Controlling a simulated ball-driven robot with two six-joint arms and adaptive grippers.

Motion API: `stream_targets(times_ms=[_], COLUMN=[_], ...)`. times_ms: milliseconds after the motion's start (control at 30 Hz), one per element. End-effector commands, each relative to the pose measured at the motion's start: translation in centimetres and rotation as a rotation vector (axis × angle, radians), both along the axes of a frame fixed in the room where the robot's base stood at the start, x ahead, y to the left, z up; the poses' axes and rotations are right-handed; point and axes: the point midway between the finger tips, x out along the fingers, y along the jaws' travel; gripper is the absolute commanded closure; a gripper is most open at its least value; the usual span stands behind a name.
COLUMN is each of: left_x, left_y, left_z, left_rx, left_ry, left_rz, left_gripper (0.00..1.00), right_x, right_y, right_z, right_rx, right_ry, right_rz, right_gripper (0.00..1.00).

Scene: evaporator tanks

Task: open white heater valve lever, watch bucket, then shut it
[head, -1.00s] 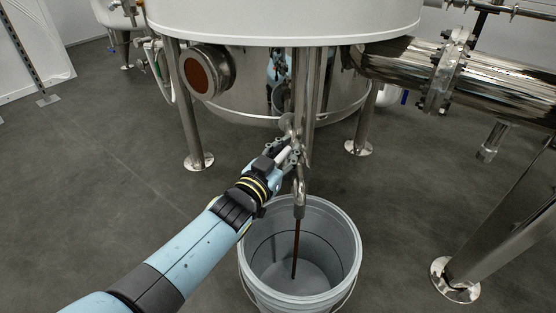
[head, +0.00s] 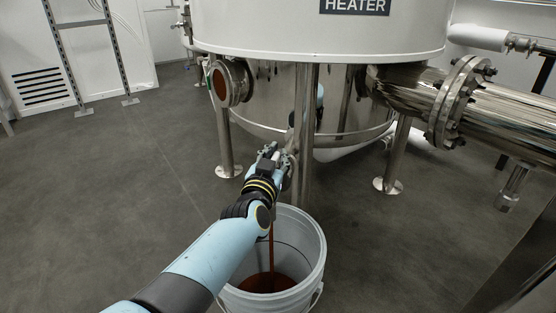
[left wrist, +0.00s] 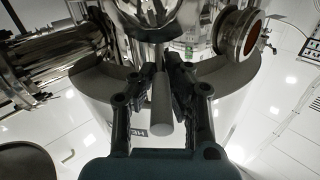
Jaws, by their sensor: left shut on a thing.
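My left gripper (head: 277,156) is in front of the pipework under the white heater tank (head: 300,35), above the bucket. It is shut on the pale valve lever, which shows between the two black fingers in the left wrist view (left wrist: 160,105). In the head view my fingers and wrist hide most of the lever and valve. A brown stream (head: 271,243) falls into the grey-white bucket (head: 312,262). Brown liquid (head: 266,283) covers the bucket's bottom, well below the rim. My forearm hides the bucket's left side. My right gripper is not in view.
Steel tank legs (head: 224,145) stand on the grey floor behind the bucket. A vertical pipe (head: 305,135) stands close right of my gripper. A large flanged steel pipe (head: 490,115) runs off to the right. The floor at left is clear.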

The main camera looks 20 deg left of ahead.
Motion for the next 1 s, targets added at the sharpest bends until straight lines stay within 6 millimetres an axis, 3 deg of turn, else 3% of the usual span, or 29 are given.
stream_targets(times_ms=[400, 433, 633, 1000], left_x=[-0.02, -0.02, 0.03, 0.07], left_y=[0.06, 0.06, 0.05, 0.05], left_z=[-0.16, -0.17, -0.10, -0.02], left_rx=[0.003, 0.003, 0.002, 0.001], left_ry=[0.002, 0.002, 0.001, 0.000], left_rz=[0.003, 0.003, 0.003, 0.003], left_gripper=[1.00, 0.86, 0.61, 0.61], right_x=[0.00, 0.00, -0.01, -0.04], right_y=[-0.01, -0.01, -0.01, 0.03], right_z=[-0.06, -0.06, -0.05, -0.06], right_rx=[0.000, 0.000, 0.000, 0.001], right_ry=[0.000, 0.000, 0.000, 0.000], right_rz=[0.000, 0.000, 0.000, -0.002], right_gripper=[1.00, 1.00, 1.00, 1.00])
